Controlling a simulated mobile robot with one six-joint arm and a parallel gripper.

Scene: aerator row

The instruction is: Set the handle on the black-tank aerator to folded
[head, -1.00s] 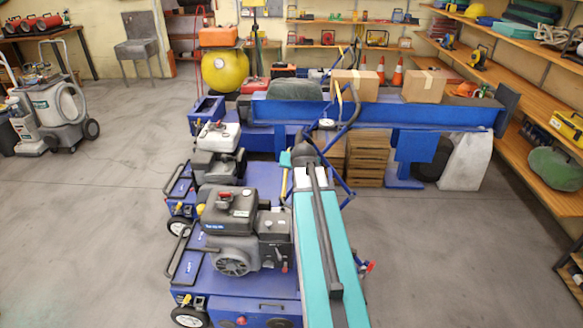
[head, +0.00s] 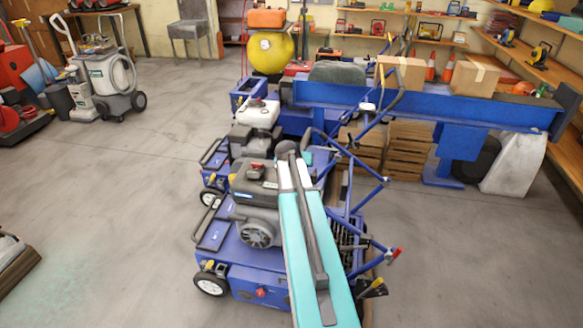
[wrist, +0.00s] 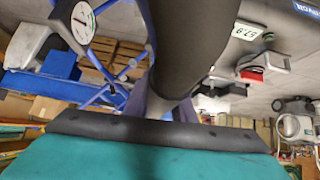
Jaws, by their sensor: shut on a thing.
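The black-tank aerator (head: 255,183) stands at the lower centre of the head view, blue with a dark engine and a red cap. Its red cap also shows close up in the wrist view (wrist: 251,75). Its handle (head: 360,165) is of blue tubes at the right of the engine; my arm hides part of it. My gripper (head: 291,150) is at the engine's upper right, shut on the handle, though the fingers and contact are hard to make out. In the wrist view, dark and teal parts fill the middle and bottom, with blue tubes behind.
A white-tank aerator (head: 257,113) stands just behind. A blue bench (head: 420,100) with cardboard boxes crosses the back, with wooden crates (head: 407,150) below. A white gauge (wrist: 83,22) is close in the wrist view. Floor (head: 120,210) is clear at left.

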